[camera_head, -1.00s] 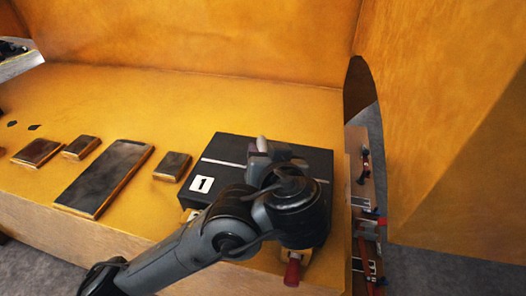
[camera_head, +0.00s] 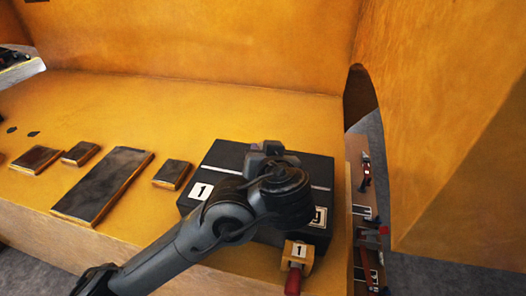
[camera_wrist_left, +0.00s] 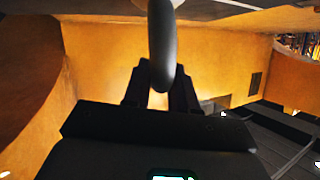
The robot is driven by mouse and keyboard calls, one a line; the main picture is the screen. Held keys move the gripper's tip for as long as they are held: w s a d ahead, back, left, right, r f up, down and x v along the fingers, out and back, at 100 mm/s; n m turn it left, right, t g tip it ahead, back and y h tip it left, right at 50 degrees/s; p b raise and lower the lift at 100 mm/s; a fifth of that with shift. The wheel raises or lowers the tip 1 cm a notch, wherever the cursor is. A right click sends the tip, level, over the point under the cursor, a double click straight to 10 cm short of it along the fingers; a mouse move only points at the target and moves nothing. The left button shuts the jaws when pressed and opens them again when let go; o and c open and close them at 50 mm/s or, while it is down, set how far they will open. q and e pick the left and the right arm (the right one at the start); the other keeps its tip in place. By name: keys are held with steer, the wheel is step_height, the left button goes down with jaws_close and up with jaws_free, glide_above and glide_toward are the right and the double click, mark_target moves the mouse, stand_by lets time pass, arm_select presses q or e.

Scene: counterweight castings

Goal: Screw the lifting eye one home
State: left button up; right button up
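The black casting (camera_head: 208,165), with a white stripe and a "1" label, sits on the yellow ledge. My left gripper (camera_head: 264,150) is over its top, partly hidden behind my own wrist. In the left wrist view, a smooth grey rounded piece, apparently the lifting eye (camera_wrist_left: 161,45), stands edge-on between the two dark fingers (camera_wrist_left: 161,84), which close in on both its sides. Its lower end and any thread or hole are hidden. The casting (camera_wrist_left: 275,135) shows at the lower right of that view. My right gripper is not in view.
A yellow block (camera_head: 297,252) labelled "1", with a red handle (camera_head: 293,281), is at the casting's front. Several dark-topped plates, including a long one (camera_head: 103,184), lie to the left. Tall yellow walls (camera_head: 200,40) rise behind and at the right.

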arm_select(q)
jaws_close()
